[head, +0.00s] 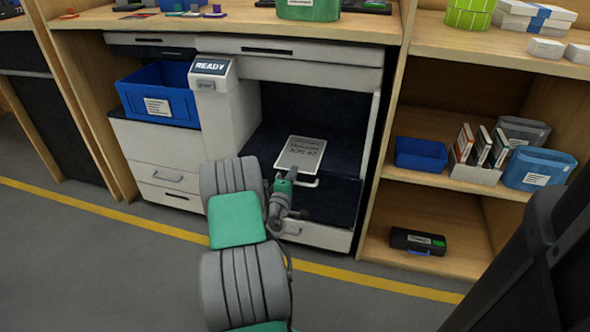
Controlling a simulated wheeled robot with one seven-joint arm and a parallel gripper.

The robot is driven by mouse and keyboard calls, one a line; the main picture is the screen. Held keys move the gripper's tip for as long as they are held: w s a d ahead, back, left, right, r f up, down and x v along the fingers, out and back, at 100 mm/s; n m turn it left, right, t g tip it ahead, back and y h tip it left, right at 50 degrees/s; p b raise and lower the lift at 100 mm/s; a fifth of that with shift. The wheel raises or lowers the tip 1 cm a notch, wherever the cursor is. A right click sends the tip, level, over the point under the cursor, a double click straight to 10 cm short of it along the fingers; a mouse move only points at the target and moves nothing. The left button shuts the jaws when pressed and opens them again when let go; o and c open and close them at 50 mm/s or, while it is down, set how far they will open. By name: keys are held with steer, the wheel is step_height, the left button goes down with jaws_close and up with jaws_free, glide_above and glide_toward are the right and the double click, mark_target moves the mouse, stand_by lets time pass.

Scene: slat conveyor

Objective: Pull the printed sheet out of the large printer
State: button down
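The large printer (223,118) is a white unit under the wooden counter, with a small "READY" display on its upper left. Its front bay is open and dark inside. The printed sheet (300,153), pale grey with dark lettering, lies in the bay with its near edge toward me. My gripper (291,172) is at the sheet's near left edge, coming from below in the picture. Its fingertips are very small here and partly hidden by the wrist, so I cannot tell whether they are open or touch the sheet.
A blue bin (160,92) stands on white drawers (160,170) to the left. On the right, wooden shelves (425,222) hold blue containers, boxes and a black case (418,241). The counter top (225,27) carries several items. The grey floor in front is clear.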

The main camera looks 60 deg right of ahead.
steer(key=shift+a, duration=0.15)
steer(key=s+a+b, duration=0.2)
steer(key=a+b, duration=0.3)
steer(key=a, duration=1)
steer(key=shift+s+a, duration=0.25)
steer(key=shift+a, duration=0.1)
stand_by(0.3)
steer(key=shift+w, duration=0.1)
